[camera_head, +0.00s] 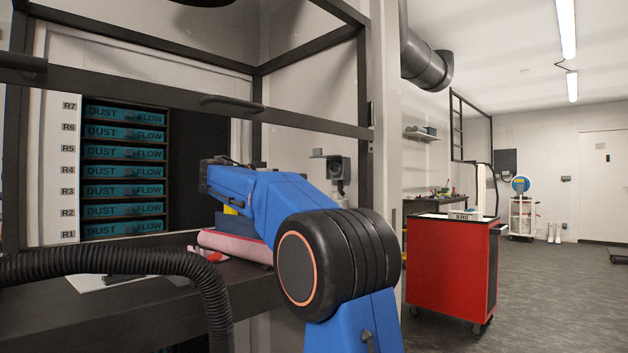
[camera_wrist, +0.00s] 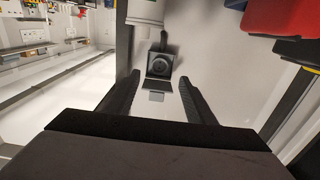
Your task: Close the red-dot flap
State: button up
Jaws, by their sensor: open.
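My gripper (camera_wrist: 158,79) is open in the wrist view, with its two black fingers spread and nothing between them. Beyond the fingertips is a dark square fitting with a round opening (camera_wrist: 160,64) on a pale wall. A dark plate, seemingly a flap (camera_wrist: 154,84), extends from its lower edge, with a small grey piece below it. I see no red dot, so I cannot tell if this is the red-dot flap. A dark wall box (camera_head: 336,168) in the head view may be the same fitting. My blue arm hides part of the bench there.
A rack of teal DUST FLOW drawers (camera_head: 124,162) stands at the left behind dark frame bars. A ribbed black hose (camera_head: 110,262) crosses the bench front. A pink object (camera_head: 222,243) lies beside my arm. A red cart (camera_head: 450,265) stands right; open floor lies beyond it.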

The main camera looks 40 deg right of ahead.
jog(key=w+d, duration=0.1)
jog(key=d, duration=1.5)
jog(key=shift+w+d, duration=0.3)
jog(key=shift+d, duration=0.1)
jog(key=shift+f, duration=0.1)
grip_shut()
dwell(0.6)
grip_release()
jog(key=shift+a, duration=0.1)
jog(key=s+a, duration=0.1)
jog(key=a, duration=1.6)
jog(key=shift+s, duration=0.2)
